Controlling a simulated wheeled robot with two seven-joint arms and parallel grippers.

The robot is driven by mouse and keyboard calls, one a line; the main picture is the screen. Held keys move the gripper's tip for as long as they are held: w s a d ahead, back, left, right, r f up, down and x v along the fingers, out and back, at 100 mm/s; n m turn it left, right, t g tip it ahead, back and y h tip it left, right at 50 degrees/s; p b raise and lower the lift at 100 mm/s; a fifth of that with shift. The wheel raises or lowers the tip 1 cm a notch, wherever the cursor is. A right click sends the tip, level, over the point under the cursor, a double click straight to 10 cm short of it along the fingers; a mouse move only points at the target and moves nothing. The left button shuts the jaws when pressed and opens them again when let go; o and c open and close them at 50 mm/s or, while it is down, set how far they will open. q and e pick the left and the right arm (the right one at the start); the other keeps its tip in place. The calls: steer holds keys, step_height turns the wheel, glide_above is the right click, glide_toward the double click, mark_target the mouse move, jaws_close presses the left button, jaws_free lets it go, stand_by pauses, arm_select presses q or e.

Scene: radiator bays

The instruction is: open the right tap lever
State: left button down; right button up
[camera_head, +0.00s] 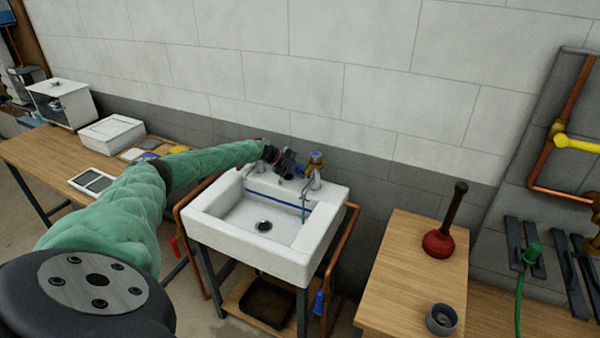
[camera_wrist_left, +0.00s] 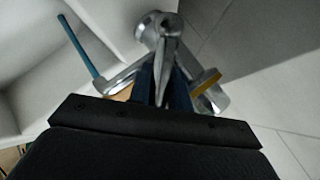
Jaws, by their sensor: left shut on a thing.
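The white sink (camera_head: 205,222) stands against the wall with chrome taps along its back rim. My left gripper (camera_head: 298,170) reaches over the back of the sink, beside the right tap (camera_head: 314,181). In the wrist view, the dark blue fingers of the left gripper (camera_wrist_left: 165,88) are shut on a slim chrome lever (camera_wrist_left: 167,55), which runs up to a round chrome tap body (camera_wrist_left: 152,24). A chrome spout (camera_wrist_left: 125,76) and a thin blue strand (camera_wrist_left: 80,45) show to the left. The lever is hidden in the head view. My right gripper is not in view.
Copper pipes (camera_head: 345,235) run beside the sink. A plunger (camera_head: 440,240) and a dark cup (camera_head: 441,319) stand on the wooden table to the right. A bench (camera_head: 45,160) is on the left.

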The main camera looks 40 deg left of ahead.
arm_select(q)
steer(key=c, duration=1.3)
jaws_free()
steer(key=p+v, duration=0.2)
steer(key=v, duration=0.6)
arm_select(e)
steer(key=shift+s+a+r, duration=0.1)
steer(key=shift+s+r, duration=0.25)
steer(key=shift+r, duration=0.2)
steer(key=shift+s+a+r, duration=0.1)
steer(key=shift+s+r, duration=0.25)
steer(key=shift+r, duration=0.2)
